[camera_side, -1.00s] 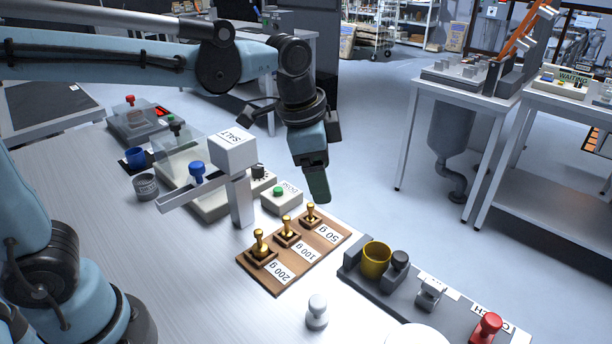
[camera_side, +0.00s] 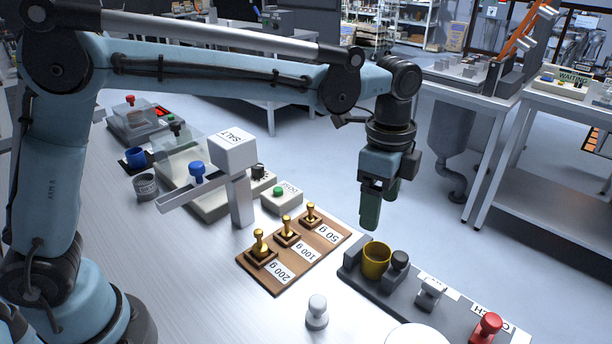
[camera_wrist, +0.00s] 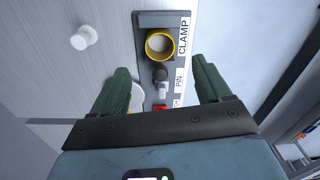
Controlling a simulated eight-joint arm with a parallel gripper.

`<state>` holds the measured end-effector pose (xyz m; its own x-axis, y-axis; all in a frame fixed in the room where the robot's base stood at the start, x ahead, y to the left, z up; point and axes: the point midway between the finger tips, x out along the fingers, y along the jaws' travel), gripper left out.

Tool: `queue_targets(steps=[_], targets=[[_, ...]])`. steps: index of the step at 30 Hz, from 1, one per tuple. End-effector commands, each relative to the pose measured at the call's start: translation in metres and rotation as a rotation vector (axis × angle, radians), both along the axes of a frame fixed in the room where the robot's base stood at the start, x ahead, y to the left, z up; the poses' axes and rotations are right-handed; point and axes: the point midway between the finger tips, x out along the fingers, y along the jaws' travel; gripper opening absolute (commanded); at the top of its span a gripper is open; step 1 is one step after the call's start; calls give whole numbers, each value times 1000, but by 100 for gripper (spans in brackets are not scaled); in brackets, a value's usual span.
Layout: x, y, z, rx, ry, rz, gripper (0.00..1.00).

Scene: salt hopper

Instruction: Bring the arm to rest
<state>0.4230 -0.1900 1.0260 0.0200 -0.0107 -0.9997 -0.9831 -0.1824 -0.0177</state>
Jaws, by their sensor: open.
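My gripper (camera_side: 378,205) hangs from my arm, fingers pointing down, above and just behind the yellow cup in the side view. Its green fingers are apart and nothing is between them. In the wrist view my gripper (camera_wrist: 165,80) shows its two fingers wide apart. The clamp fixture (camera_side: 450,312) lies below, with the yellow cup (camera_side: 376,260) at its far end. The cup (camera_wrist: 160,44) also shows in the wrist view, near the label CLAMP, and looks empty. A dark knob (camera_side: 400,260) and a red knob (camera_side: 487,326) are on the same fixture.
A wooden board (camera_side: 300,262) holds brass weights marked 200 g, 100 g and 50 g. The salt hopper (camera_side: 233,150) stands left of it, near the dose box (camera_side: 281,198) with its green button. A white knob (camera_side: 317,311) stands at the front.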

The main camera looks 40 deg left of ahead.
Motion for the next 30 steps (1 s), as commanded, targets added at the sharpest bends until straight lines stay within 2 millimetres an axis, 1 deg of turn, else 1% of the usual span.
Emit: queue_targets(steps=[1,3,12,16,21,30], targets=[[2,-6,-3,6,11,-30,77],[3,-11,-9,11,24,-63,77],[3,-10,-58,10,20,-54,77],[2,-9,-73,9,20,-53,77],[2,-9,-83,9,20,-53,77],[2,-9,-85,9,20,-53,77]])
